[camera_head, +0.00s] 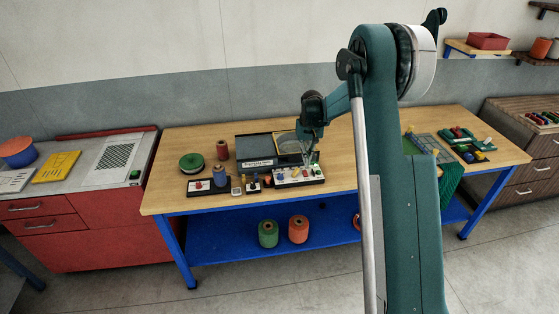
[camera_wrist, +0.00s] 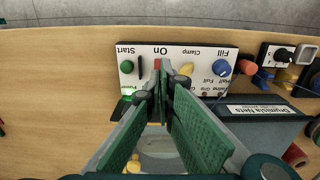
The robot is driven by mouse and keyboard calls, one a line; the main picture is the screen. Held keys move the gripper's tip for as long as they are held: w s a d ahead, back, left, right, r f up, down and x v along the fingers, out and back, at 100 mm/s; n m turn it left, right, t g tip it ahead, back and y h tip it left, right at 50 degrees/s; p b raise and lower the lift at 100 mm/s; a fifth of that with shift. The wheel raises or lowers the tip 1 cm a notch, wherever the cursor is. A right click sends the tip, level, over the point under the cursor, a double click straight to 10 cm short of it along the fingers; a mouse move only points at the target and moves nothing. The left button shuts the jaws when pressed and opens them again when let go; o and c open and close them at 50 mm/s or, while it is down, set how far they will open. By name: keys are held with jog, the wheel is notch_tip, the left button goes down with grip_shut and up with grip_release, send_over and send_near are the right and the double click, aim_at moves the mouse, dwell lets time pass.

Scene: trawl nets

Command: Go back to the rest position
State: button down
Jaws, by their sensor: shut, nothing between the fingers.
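My gripper (camera_head: 311,158) is over the work table, just behind and above a white control panel (camera_head: 298,175). In the wrist view my gripper (camera_wrist: 162,80) has its green-padded fingers shut with nothing between them. Its tips overlap the control panel (camera_wrist: 143,56) there, labelled Start, On, Clamp and Fill. I cannot tell whether they touch it. The fingers hide part of the panel.
A dark machine (camera_head: 256,150) with a yellow-framed part (camera_head: 288,146) stands behind the panel. Green netting (camera_head: 450,178) lies at the right. The table's left front (camera_head: 165,195) is clear.

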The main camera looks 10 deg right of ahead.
dwell(0.5)
jog(key=s+a+r+t+b, duration=0.2)
jog(key=s+r, duration=0.9)
jog(key=s, duration=0.1)
jog(key=s+a+r+t+b, duration=0.1)
jog(key=s+a+r+b, duration=0.15)
jog(key=s+r, duration=0.8)
jog(key=s+a+f+t+b, duration=0.2)
jog(key=s, duration=1.3)
jog(key=s+a+f+t+b, duration=0.1)
jog(key=s+f+t+b, duration=0.1)
jog(key=s, duration=1.3)
jog(key=shift+s+a+f, duration=0.2)
jog(key=shift+a+f, duration=0.15)
jog(key=shift+f, duration=0.25)
